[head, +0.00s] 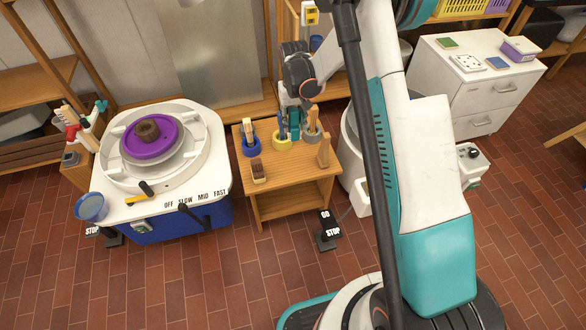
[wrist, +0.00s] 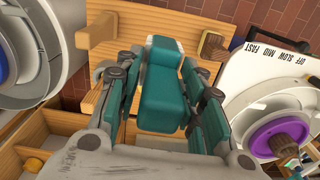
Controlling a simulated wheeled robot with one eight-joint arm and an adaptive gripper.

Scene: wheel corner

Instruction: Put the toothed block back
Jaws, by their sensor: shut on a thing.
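My gripper (head: 294,124) is over the back of the small wooden table. In the wrist view my gripper (wrist: 160,85) has its fingers on either side of a chunky teal block (wrist: 163,78). It is shut on this block, which I take to be the toothed block. No teeth show from this side, and its lower end is hidden. In the head view the block cannot be told apart from the teal fingers.
A brown brush-like tool (head: 258,170) lies at the table's front left. A wooden piece (head: 324,150) stands upright at the right. The potter's wheel (head: 160,160) with a purple disc (head: 150,140) is left of the table. A white cabinet (head: 478,88) stands at the back right.

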